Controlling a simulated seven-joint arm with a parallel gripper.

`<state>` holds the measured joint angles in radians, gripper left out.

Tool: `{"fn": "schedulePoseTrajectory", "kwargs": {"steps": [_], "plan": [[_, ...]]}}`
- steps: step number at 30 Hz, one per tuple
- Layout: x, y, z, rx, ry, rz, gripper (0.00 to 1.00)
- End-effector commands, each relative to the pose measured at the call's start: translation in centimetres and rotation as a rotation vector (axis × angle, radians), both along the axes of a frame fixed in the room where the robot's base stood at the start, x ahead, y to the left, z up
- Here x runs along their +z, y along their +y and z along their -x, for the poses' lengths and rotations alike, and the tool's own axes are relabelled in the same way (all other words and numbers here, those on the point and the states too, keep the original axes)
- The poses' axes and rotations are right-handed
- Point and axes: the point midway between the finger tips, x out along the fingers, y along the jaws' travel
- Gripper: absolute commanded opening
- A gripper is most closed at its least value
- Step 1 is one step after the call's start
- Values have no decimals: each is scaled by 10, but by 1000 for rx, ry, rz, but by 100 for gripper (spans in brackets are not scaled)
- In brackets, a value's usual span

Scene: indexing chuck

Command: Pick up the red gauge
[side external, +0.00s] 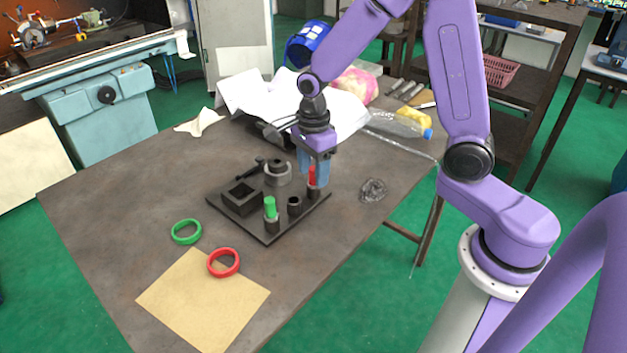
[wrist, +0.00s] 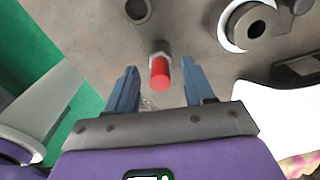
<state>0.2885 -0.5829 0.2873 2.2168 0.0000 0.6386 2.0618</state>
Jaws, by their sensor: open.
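The red gauge (side external: 312,175) is a red cylinder standing upright in a dark holder on the black fixture plate (side external: 262,240). In the wrist view the red gauge (wrist: 160,72) lies between the two blue fingers, with its grey collar beyond it. My gripper (side external: 314,165) is above and around the gauge, pointing down, its fingers spread with one on each side. In the wrist view my gripper (wrist: 161,88) shows gaps on both sides of the gauge, so it is not gripped. The fingers partly hide the gauge in the side view.
A green gauge (side external: 270,208) stands in another holder on the plate, near an empty holder (side external: 294,206), a square socket (side external: 242,197) and a round chuck (side external: 277,173). Green (side external: 187,232) and red (side external: 224,263) rings lie at the front left. Crumpled wire (side external: 373,190) lies right of the plate.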

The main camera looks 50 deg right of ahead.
Motion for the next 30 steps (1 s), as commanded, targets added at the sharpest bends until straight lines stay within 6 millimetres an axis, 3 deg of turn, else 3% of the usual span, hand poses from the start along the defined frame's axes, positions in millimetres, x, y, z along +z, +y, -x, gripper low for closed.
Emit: {"fn": "schedulePoseTrajectory", "kwargs": {"steps": [10,15,30], "plan": [[-7,0,0,-1,-1,0,53],[-7,0,0,-1,-1,0,0],[1,0,-1,-1,-4,-1,0]]}}
